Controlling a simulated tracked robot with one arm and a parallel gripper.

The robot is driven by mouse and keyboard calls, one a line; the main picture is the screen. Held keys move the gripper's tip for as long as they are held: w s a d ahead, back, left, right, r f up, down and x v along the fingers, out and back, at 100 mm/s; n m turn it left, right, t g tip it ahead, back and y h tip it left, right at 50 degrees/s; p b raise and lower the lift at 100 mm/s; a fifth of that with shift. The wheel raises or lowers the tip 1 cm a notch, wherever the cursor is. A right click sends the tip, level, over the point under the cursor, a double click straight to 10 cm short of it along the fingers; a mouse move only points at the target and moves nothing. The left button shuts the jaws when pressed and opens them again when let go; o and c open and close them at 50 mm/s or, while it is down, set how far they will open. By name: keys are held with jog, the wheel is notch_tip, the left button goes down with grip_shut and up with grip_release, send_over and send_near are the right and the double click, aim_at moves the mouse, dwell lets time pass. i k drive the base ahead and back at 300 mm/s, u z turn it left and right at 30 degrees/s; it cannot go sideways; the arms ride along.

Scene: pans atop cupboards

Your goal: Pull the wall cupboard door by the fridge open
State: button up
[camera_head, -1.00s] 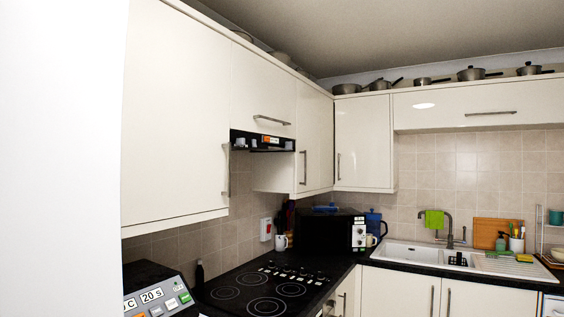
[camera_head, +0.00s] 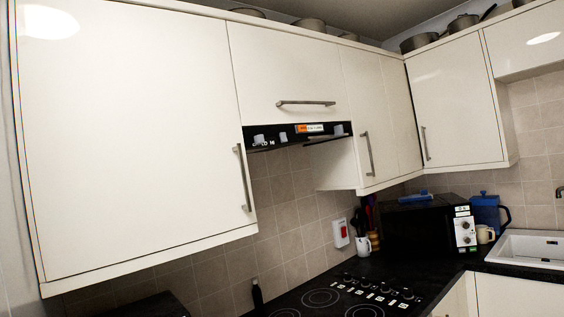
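The wall cupboard door (camera_head: 130,140) is a large cream panel filling the left of the view, and it is closed. Its upright metal bar handle (camera_head: 243,178) is near the door's lower right edge. My gripper is not in the picture, so whether it is open or shut does not show. The fridge is not clearly visible; only a pale grey strip (camera_head: 8,230) shows at the far left edge.
A flap cupboard (camera_head: 285,75) sits above the black hood panel (camera_head: 296,135), right of the door. Below are the hob (camera_head: 335,298), a black microwave (camera_head: 425,230) and a mug (camera_head: 362,246). Several pans (camera_head: 310,25) stand on top of the cupboards. Open air lies before the door.

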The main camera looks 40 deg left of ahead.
aim_at(134, 140)
jog(key=u, duration=0.55)
jog(key=i, duration=1.25)
jog(key=u, duration=0.9)
jog(key=k, duration=0.75)
jog(key=u, duration=0.2)
jog(key=i, duration=0.8)
jog(key=z, duration=0.1)
